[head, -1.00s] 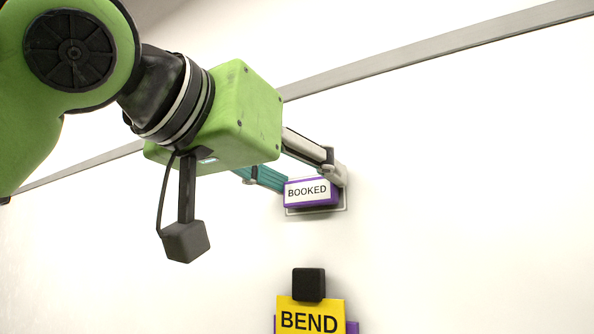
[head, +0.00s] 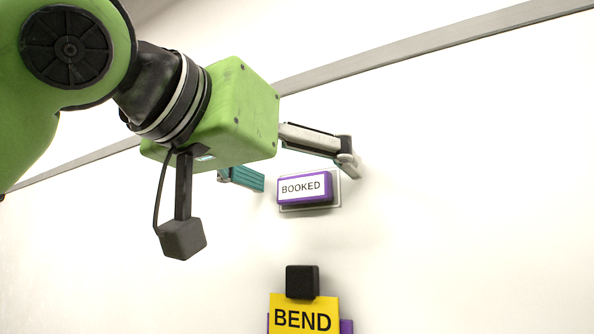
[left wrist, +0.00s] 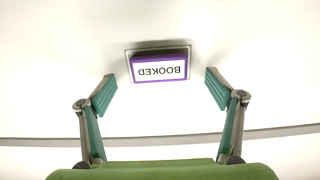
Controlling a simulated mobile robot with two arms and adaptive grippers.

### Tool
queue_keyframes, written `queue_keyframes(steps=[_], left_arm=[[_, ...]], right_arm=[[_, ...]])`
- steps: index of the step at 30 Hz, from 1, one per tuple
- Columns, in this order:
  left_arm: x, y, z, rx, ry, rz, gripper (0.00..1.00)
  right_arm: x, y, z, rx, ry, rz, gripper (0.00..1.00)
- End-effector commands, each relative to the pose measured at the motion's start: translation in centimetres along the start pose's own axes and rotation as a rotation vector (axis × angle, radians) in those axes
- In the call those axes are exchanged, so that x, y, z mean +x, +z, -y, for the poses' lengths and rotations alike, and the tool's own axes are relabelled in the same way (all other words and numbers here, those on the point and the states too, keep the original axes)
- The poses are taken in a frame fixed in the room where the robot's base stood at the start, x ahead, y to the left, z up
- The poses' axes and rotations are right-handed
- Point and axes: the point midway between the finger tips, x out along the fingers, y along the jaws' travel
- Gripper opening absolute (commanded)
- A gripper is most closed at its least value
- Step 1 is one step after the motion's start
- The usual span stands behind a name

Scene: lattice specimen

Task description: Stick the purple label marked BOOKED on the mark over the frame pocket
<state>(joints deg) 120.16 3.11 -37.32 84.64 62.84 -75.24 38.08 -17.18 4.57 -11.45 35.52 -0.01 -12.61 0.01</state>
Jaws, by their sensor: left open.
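The purple label marked BOOKED (head: 305,187) is on the white wall, over a thin pale outlined mark (head: 337,196). In the left wrist view the label (left wrist: 160,69) shows upside down, with a strip of the mark (left wrist: 128,52) visible around its edge. The label looks slightly tilted in the head view. My left gripper (left wrist: 160,90) is open, its two fingers spread to either side of the label and apart from it. In the head view the left gripper (head: 300,172) is close to the label, with nothing in it. My right gripper is not in view.
Below the label, a yellow card marked BEND (head: 303,315) hangs under a black block (head: 302,281), with a purple piece behind it. A grey rail (head: 430,48) runs across the wall above. The wall right of the label is bare.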

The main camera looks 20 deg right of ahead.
Motion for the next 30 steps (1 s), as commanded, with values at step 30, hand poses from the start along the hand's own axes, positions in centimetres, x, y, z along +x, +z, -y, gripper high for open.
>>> queue_keyframes(steps=[30], left_arm=[[-4.2,0.1,0.0,0.0,0.0,-0.001,0.84]], right_arm=[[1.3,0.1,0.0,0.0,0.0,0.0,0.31]])
